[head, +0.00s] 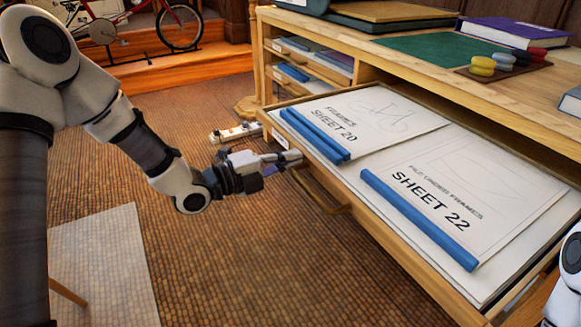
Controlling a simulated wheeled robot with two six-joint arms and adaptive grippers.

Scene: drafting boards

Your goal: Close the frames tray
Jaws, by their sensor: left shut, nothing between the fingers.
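The frames tray (400,262) is a wide wooden drawer pulled out from the drafting desk. Two paper sheets lie in it, SHEET 20 (375,118) and SHEET 22 (475,190), with blue bars along their near edges. A curved handle (322,197) sits on the tray's front. My left gripper (296,157) is shut and empty at the left part of the tray front, beyond the handle's far end. I cannot tell whether its fingertips touch the front. Part of my right arm (570,275) shows at the right edge; its gripper is out of view.
The desk top (420,62) holds a green mat (440,48), a purple book (512,32) and several small coloured pieces. Shallower trays (305,68) stand at the desk's left. A power strip (236,132) lies on the floor. Open floor (230,250) lies before the tray.

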